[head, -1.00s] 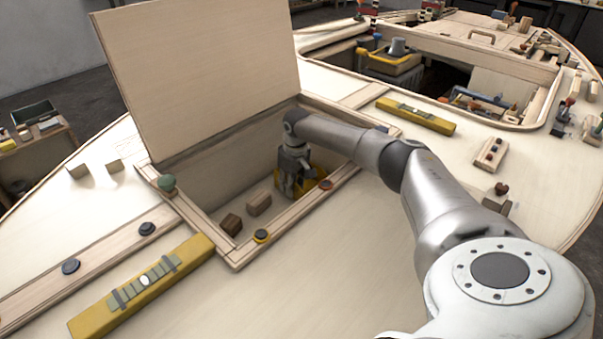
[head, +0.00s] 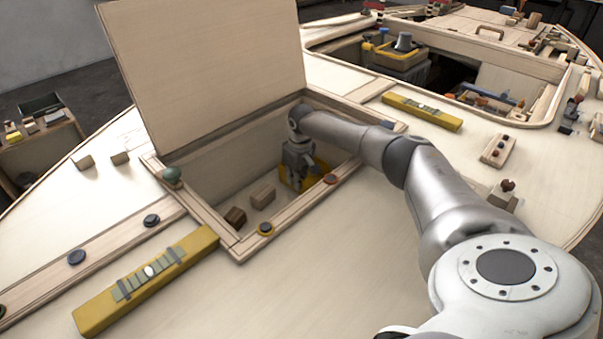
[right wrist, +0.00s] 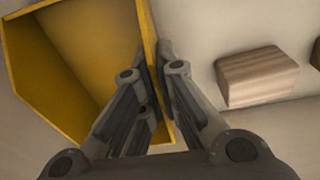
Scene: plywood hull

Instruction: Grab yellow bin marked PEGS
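The yellow bin (head: 290,181) stands down inside the open hatch, near its right end. In the right wrist view the bin (right wrist: 60,65) is seen from above, open and empty where its inside shows. No PEGS marking can be read. My right gripper (head: 302,180) reaches down into the hatch at the bin. In the right wrist view its fingers (right wrist: 157,60) are close together with the bin's side wall between them, one inside and one outside. They look shut on that wall. My left gripper is in neither view.
Two wooden blocks, a lighter one (head: 263,195) and a darker one (head: 235,217), lie on the hatch floor left of the bin. The raised lid (head: 205,75) stands behind the opening. The hatch's wooden frame (head: 205,215) surrounds it. A yellow level (head: 150,275) lies on the deck.

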